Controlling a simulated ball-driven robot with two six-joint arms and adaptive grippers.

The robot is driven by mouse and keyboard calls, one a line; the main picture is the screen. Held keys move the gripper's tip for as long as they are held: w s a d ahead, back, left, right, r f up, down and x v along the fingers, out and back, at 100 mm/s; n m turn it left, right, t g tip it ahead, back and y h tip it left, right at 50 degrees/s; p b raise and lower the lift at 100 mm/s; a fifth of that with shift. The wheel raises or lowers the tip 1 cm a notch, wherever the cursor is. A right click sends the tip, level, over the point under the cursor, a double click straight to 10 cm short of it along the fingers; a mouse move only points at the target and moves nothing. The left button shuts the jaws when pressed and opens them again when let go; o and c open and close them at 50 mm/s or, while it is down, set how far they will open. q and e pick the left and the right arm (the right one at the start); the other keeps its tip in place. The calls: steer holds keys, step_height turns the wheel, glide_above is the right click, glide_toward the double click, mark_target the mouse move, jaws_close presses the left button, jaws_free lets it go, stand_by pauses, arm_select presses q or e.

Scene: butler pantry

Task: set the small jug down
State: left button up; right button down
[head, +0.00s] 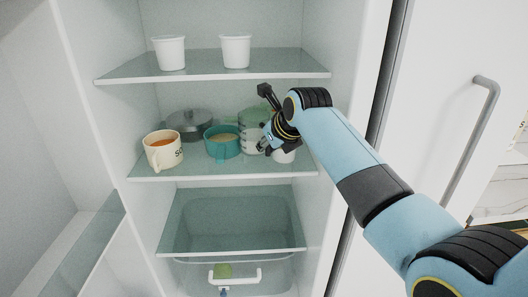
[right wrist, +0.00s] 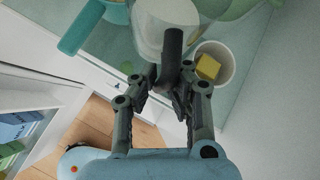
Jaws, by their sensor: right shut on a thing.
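My right gripper (head: 268,138) reaches in from the right over the right part of the middle shelf (head: 205,174). In the right wrist view my right gripper (right wrist: 170,82) is shut on a dark upright bar that looks like a handle (right wrist: 173,46). A pale round vessel lies just beyond it, seemingly the small jug (right wrist: 160,18). In the head view the gripper largely hides what it holds, so I cannot tell whether the jug touches the shelf. My left gripper is in neither view.
A white cup (right wrist: 224,58) holding a yellow block stands close right of the gripper. Two white cups (head: 170,53) stand on the upper shelf.

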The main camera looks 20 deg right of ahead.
mark_target(268, 154)
step_height(268, 154, down, 3)
steer(key=shift+r, duration=0.2)
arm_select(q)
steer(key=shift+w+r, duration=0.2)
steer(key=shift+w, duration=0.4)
arm_select(e)
steer(key=shift+f, duration=0.2)
steer(key=c, duration=1.4)
jaws_free()
steer(key=shift+s+f, duration=0.1)
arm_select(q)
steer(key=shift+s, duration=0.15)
